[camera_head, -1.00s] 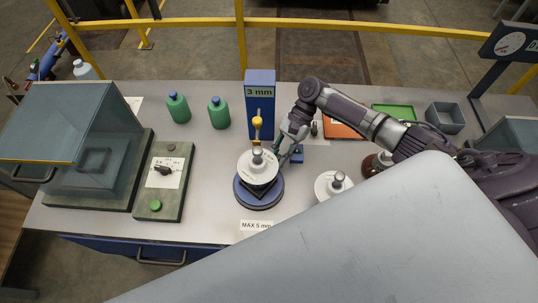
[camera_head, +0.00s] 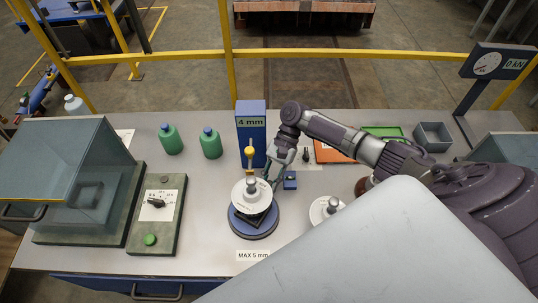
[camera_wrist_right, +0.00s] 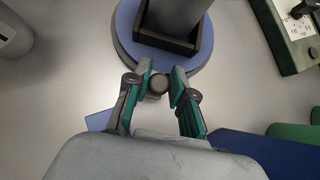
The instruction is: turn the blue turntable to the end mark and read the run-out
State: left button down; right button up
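The blue turntable (camera_head: 262,232) stands on the bench and bears an insulator with a white disc and grey cap (camera_head: 251,189) in a dark square seat. In the right wrist view the turntable's rim (camera_wrist_right: 124,33) is at the top. My right gripper (camera_head: 270,178) is at the turntable's far side; in the wrist view its green-padded fingers (camera_wrist_right: 159,82) close around a small round grey peg (camera_wrist_right: 158,84) at the rim. A blue gauge column (camera_head: 251,145) behind reads 4 mm, with a yellow indicator (camera_head: 249,157) before it. No end mark is clearly legible. My left gripper is out of view.
A small blue block (camera_head: 290,182) lies right of the gripper. A label (camera_head: 253,256) reading MAX 5 mm is in front. Another white-disc insulator (camera_head: 324,209) stands close at right. Green bottles (camera_head: 170,139), a switch panel (camera_head: 158,208) and a clear-hooded box are at left.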

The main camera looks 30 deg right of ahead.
jog(key=o, duration=0.3)
jog(key=v, duration=1.2)
